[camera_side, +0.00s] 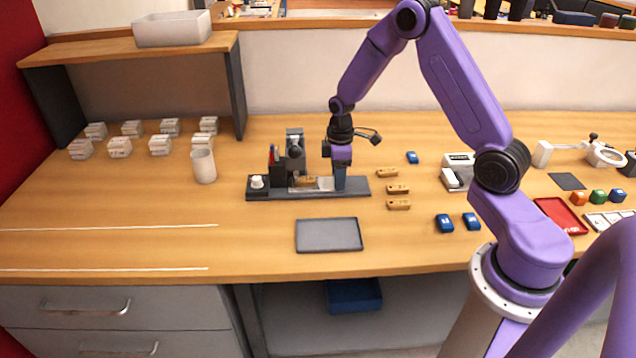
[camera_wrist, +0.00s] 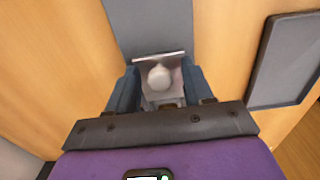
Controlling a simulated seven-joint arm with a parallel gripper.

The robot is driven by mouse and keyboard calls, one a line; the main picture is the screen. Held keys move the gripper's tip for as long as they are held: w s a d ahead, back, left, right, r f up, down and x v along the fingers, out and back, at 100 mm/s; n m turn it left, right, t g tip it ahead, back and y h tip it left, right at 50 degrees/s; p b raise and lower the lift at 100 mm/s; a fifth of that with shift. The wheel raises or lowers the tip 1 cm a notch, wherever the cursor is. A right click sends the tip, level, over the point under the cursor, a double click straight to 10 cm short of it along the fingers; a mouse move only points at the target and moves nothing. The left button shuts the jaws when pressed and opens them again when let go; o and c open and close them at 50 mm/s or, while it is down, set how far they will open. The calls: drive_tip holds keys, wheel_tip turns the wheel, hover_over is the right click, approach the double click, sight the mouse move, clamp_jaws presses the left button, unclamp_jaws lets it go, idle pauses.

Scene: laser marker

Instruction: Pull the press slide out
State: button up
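The laser marker press (camera_side: 294,155) stands on a long dark base (camera_side: 262,193) in the middle of the table. Its pale slide plate (camera_side: 326,184) lies along the base, with a tan wooden piece (camera_side: 305,181) at the press end. My gripper (camera_side: 340,184) points down over the slide's right end. In the wrist view, my gripper's fingers (camera_wrist: 160,85) are apart, one on each side of a pale rounded knob (camera_wrist: 159,77) by the slide's upright end plate (camera_wrist: 172,58). Gaps show between knob and fingers. Whether the fingers touch the plate's edges is unclear.
A grey tray (camera_side: 328,235) lies in front of the base and also shows in the wrist view (camera_wrist: 288,60). Several wooden pieces (camera_side: 398,189) lie just right of the base. A white cup (camera_side: 203,166) stands to the left. The base's right end is clear.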

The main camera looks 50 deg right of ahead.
sight(366, 184)
drive_tip(key=shift+s+d+f, duration=0.15)
drive_tip(key=shift+s+d, duration=1.25)
drive_tip(key=shift+s+d+f, duration=0.15)
drive_tip(key=shift+s+d, duration=1.2)
drive_tip(key=shift+s, duration=0.05)
drive_tip(key=shift+c, duration=0.2)
drive_tip(key=o, duration=0.4)
drive_tip(key=shift+o, duration=0.2)
drive_tip(key=shift+w+a+r, duration=0.1)
drive_tip(key=shift+w+r, duration=0.1)
drive_tip(key=shift+r, duration=3.4)
drive_tip(key=s+a+r+n, duration=0.1)
drive_tip(key=s+a+r, duration=0.25)
drive_tip(key=a, duration=0.45)
drive_tip(key=s+a+r+n, duration=0.1)
drive_tip(key=s+a+r, duration=0.2)
drive_tip(key=s+a, duration=0.35)
drive_tip(key=s+a+r, duration=0.1)
drive_tip(key=s+a, duration=0.2)
drive_tip(key=s, duration=0.5)
drive_tip(key=s+a+r+n, duration=0.1)
drive_tip(key=s+a+r, duration=0.1)
drive_tip(key=s, duration=0.5)
drive_tip(key=shift+s+a+n, duration=0.3)
drive_tip(key=shift+s+a, duration=0.1)
drive_tip(key=shift+a, duration=0.15)
